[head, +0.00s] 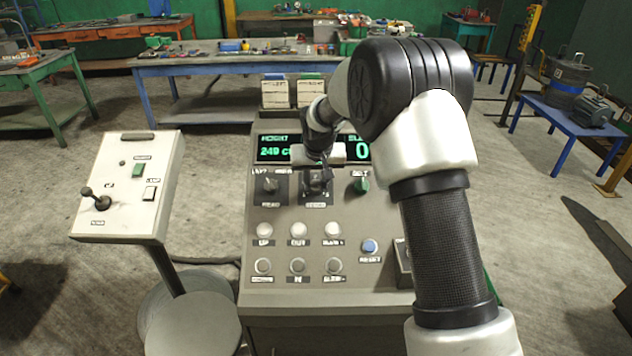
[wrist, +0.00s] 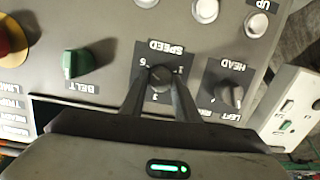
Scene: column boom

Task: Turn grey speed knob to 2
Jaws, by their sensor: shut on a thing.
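The grey speed knob (wrist: 161,76) sits on a dark plate labelled SPEED, which appears upside down in the wrist view. Some dial numbers show around it, but its pointer setting is unclear. My gripper (wrist: 161,82) is shut on the knob, with one dark finger on each side. In the head view, my gripper (head: 317,178) reaches down over the top middle of the sloping console (head: 285,216) and hides most of the knob.
The HEAD knob (head: 270,185) and green BELT knob (head: 361,185) flank the speed knob closely. Several push buttons sit below. A green display (head: 279,149) above reads 249 cm, partly covered by my arm. A white joystick box (head: 123,190) stands left.

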